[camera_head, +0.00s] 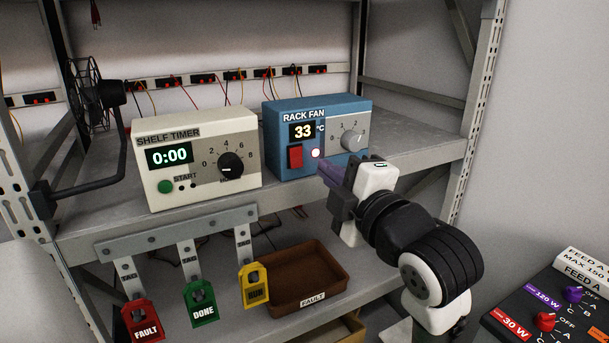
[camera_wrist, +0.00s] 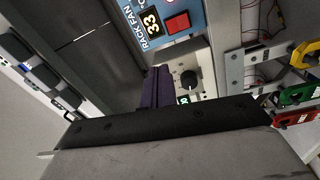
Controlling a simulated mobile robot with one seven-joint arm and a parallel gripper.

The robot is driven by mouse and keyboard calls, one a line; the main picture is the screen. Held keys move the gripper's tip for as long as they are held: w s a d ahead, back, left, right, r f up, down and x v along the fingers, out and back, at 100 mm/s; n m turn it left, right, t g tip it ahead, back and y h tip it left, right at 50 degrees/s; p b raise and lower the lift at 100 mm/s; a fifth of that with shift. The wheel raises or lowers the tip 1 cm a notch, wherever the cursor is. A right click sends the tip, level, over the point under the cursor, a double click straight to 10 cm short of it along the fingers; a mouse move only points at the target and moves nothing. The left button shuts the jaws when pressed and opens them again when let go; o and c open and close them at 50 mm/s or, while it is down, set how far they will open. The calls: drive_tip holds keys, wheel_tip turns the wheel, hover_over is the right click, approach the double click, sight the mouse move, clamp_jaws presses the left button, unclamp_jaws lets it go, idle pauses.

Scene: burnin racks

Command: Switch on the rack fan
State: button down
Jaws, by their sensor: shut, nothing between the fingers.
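The rack fan unit is a blue box (camera_head: 320,108) on the upper shelf, labelled RACK FAN, with a display (camera_head: 303,131) reading 33 °C. It has a red rocker switch (camera_head: 295,157), a small pale round light (camera_head: 315,153) with a red rim and a grey dial (camera_head: 350,140). The red switch (camera_wrist: 177,22) and the display (camera_wrist: 151,24) also show in the wrist view. My gripper (camera_head: 330,172) is shut and empty, its purple fingers just in front of and below the unit's lower front. They show in the wrist view (camera_wrist: 158,87), apart from the switch.
A cream shelf timer (camera_head: 200,125), reading 0:00, stands left of the unit. A black fan (camera_head: 88,95) sits on a bracket at the far left. FAULT (camera_head: 143,320), DONE (camera_head: 201,304) and yellow (camera_head: 254,286) tags hang below, beside a brown tray (camera_head: 330,262). A feed panel (camera_head: 560,315) is lower right.

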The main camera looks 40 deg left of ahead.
sight(297, 166)
drive_tip(key=d+f+n+h, duration=0.1)
drive_tip(key=d+f+n, duration=0.1)
drive_tip(key=f, duration=0.1)
drive_tip(key=shift+w+d+g+h, duration=0.35)
drive_tip(key=shift+g+h, duration=0.05)
drive_tip(key=p+x, duration=0.3)
drive_tip(key=x, duration=1)
drive_tip(key=shift+r+p, duration=0.1)
drive_tip(key=shift+p, duration=0.25)
drive_tip(key=shift+w+a, duration=0.25)
drive_tip(key=shift+a, duration=0.2)
drive_tip(key=shift+a+f, duration=0.15)
drive_tip(key=shift+f, duration=0.05)
drive_tip(key=shift+f, duration=0.1)
